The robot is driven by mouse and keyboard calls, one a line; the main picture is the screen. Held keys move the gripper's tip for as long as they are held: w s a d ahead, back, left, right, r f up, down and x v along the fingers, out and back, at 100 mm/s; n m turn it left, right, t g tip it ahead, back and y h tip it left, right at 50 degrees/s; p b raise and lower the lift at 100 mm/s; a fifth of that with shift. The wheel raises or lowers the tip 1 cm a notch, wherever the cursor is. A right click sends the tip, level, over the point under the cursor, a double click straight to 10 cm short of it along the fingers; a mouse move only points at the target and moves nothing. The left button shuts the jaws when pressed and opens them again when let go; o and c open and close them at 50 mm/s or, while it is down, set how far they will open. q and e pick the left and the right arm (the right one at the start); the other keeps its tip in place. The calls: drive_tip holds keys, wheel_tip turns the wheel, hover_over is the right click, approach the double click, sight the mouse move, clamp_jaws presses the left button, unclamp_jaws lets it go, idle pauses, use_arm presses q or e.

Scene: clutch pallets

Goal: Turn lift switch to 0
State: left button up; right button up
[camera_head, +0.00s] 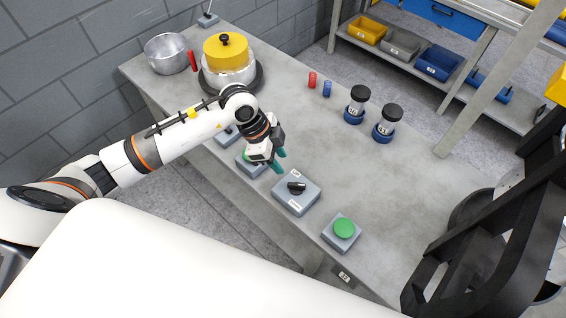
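A grey switch box (296,194) with a black rotary knob (296,187) sits near the front edge of the grey table (330,140). It has small white labels, too small to read, so I cannot tell which position the knob is at. My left gripper (279,160) has teal fingertips and hangs just behind and left of this box, apart from the knob. The fingertips show a gap between them with nothing held. Another grey box (250,163) is partly hidden under my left gripper. My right gripper does not show.
A box with a green button (344,228) stands right of the knob box. Two black-capped jars (357,103) stand behind. The middle of the table is clear.

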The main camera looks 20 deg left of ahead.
sight(296, 184)
use_arm(q)
drive_tip(key=p+x, duration=0.1)
drive_tip(key=x, duration=0.9)
drive_tip(key=shift+d+f+p, duration=0.15)
drive_tip(key=shift+f+p, duration=0.15)
drive_tip(key=shift+d+f, duration=0.2)
drive_tip(key=shift+f, duration=0.3)
clamp_jaws()
drive_tip(key=shift+w+m+g, duration=0.2)
drive_tip(key=shift+m+g, duration=0.2)
drive_tip(key=shift+m, duration=0.6)
drive_tip(key=m, duration=0.2)
drive_tip(key=m+g, duration=0.1)
drive_tip(key=m, duration=0.1)
drive_tip(key=shift+w+g, duration=0.1)
drive_tip(key=shift+g, duration=0.2)
unclamp_jaws()
drive_tip(key=shift+m, duration=0.3)
